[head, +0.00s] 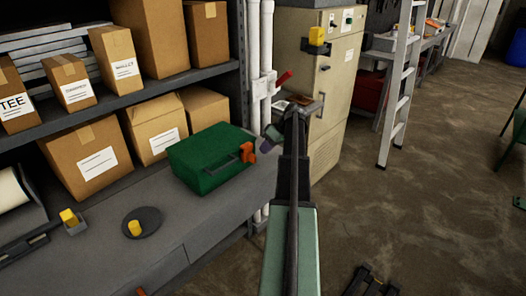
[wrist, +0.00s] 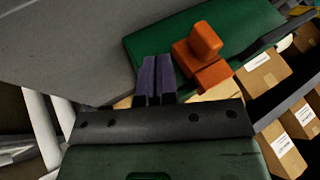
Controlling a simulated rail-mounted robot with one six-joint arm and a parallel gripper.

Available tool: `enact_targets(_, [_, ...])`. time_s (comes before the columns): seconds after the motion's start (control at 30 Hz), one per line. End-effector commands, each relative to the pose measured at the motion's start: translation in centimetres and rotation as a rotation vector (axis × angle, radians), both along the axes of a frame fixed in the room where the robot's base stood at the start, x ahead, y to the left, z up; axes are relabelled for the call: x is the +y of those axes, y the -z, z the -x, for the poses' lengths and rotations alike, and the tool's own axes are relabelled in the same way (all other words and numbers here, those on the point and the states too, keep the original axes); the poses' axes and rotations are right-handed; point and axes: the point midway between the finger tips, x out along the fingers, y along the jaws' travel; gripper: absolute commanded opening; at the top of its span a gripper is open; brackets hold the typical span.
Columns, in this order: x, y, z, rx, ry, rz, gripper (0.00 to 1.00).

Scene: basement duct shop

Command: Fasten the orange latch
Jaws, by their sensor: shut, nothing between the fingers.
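The orange latch (head: 248,152) is on the right-hand end of a closed green case (head: 212,160) on the grey bench. In the wrist view the latch (wrist: 203,57) shows a raised block above a wider orange block, against the green case (wrist: 155,38). My gripper (head: 267,142) is just right of the latch in the head view. In the wrist view its purple fingers (wrist: 157,72) are together and empty, just left of the latch. I cannot tell whether they touch it.
Cardboard boxes (head: 88,158) stand behind the case and on the shelf above. A dark round plate (head: 152,219) with a yellow piece (head: 135,228) lies on the bench front. White pipes (head: 254,60) and a beige cabinet (head: 300,65) stand behind my arm.

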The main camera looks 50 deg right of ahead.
Motion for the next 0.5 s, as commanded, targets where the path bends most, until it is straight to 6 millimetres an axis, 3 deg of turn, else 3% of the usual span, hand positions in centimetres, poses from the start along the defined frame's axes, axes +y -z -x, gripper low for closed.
enact_targets(0.03, [-0.6, -1.8, 0.4, 0.0, 0.001, 0.0, 0.0])
enact_targets(0.23, [-2.8, -6.1, 2.5, 0.0, 0.002, 0.0, 0.0])
enact_targets(0.37, [-4.0, -7.8, 3.5, -0.001, 0.001, 0.001, 0.0])
enact_targets(0.5, [-4.4, -8.2, 4.0, -0.001, 0.001, 0.001, 0.0])
